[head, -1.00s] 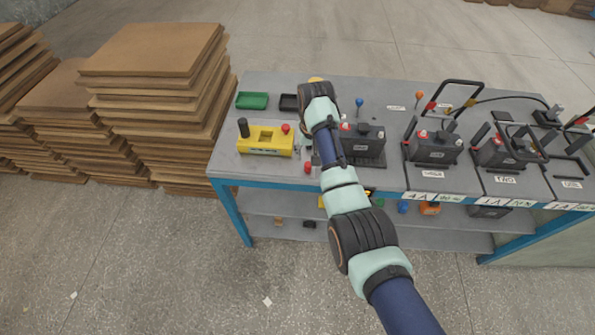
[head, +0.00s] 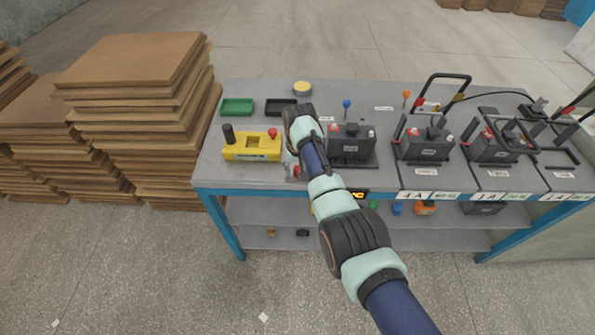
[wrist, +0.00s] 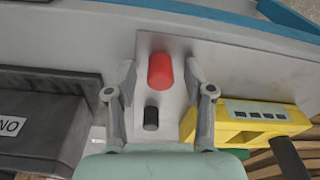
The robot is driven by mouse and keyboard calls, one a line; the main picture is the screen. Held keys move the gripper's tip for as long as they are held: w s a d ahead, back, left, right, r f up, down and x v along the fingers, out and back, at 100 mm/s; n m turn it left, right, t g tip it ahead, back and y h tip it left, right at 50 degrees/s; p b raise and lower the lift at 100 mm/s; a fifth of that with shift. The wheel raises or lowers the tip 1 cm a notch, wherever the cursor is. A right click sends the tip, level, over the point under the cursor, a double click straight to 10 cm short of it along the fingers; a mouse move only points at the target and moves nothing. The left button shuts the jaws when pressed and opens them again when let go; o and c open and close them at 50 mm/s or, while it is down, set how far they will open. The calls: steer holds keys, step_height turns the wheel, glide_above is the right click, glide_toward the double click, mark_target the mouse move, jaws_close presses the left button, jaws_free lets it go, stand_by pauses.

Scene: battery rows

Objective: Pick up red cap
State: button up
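The red cap (wrist: 160,71) stands out in the wrist view as a small red cylinder on a light grey strip. My gripper (wrist: 161,76) is open, with one finger on each side of the cap and a gap visible on both sides. The height of the fingertips above the cap is hard to tell. In the head view the red cap (head: 296,171) shows only partly beside my arm, near the front edge of the bench, and my fingers are mostly hidden.
A black cap (wrist: 151,118) stands close to the red one. A yellow box (head: 252,147) with a black knob is to the left, and a dark battery (head: 350,140) to the right. Green (head: 237,107) and black (head: 281,107) trays lie farther back.

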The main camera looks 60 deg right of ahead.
mark_target(298, 168)
steer(key=c, duration=0.6)
step_height(298, 168, up, 20)
steer(key=p, duration=0.6)
